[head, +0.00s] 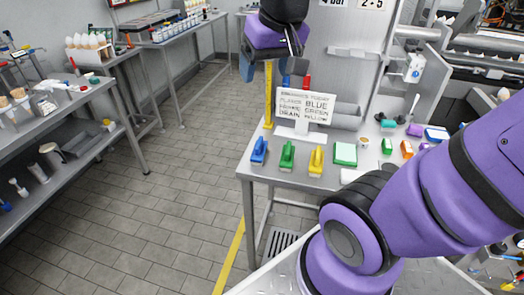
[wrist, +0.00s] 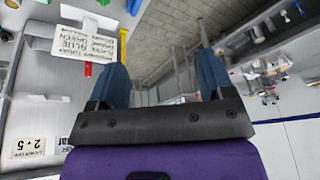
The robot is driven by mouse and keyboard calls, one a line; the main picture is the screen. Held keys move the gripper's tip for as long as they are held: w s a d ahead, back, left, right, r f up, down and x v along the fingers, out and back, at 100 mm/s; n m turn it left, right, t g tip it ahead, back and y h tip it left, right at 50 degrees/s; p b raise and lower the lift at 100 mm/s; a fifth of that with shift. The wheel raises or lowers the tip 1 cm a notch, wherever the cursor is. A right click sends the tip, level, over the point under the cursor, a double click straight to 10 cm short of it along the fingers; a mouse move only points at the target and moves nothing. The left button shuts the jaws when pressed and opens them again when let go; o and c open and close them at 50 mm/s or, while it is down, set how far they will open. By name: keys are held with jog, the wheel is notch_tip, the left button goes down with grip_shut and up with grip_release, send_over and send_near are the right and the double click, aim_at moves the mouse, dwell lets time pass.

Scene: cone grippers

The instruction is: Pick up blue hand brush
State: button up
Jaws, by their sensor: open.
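The blue hand brush (head: 259,151) stands at the left front corner of the steel table, left of a green brush (head: 287,155) and a yellow brush (head: 316,160). My gripper (head: 270,66) is high up behind the brush, well clear of it and partly turned away in the head view. In the wrist view my gripper (wrist: 165,75) has its two dark blue fingers wide apart with nothing between them. A small blue piece at the top edge of the wrist view may be the brush, but it is mostly cut off.
A white sign (head: 307,106) stands behind the brushes, with a yellow upright strip (head: 268,95) beside it. A green-and-white pad (head: 345,154) lies right of the yellow brush. My purple arm covers the table's right front. Open tiled floor (head: 185,180) lies left of the table.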

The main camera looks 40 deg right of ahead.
jog(key=w+d+f+m+g, duration=0.1)
jog(key=w+d+f+m, duration=0.2)
jog(key=w+f, duration=0.45)
jog(key=m+g, duration=0.3)
jog(key=m, duration=0.1)
send_over(258, 142)
notch_tip(258, 142, down, 17)
notch_tip(258, 142, down, 7)
jog(key=shift+w+f, duration=0.1)
jog(key=shift+d+f, duration=0.15)
jog(key=shift+f, duration=1.35)
jog(key=shift+d+f, duration=0.1)
jog(key=shift+f, duration=1.35)
jog(key=shift+c, duration=0.4)
jog(key=c, duration=1)
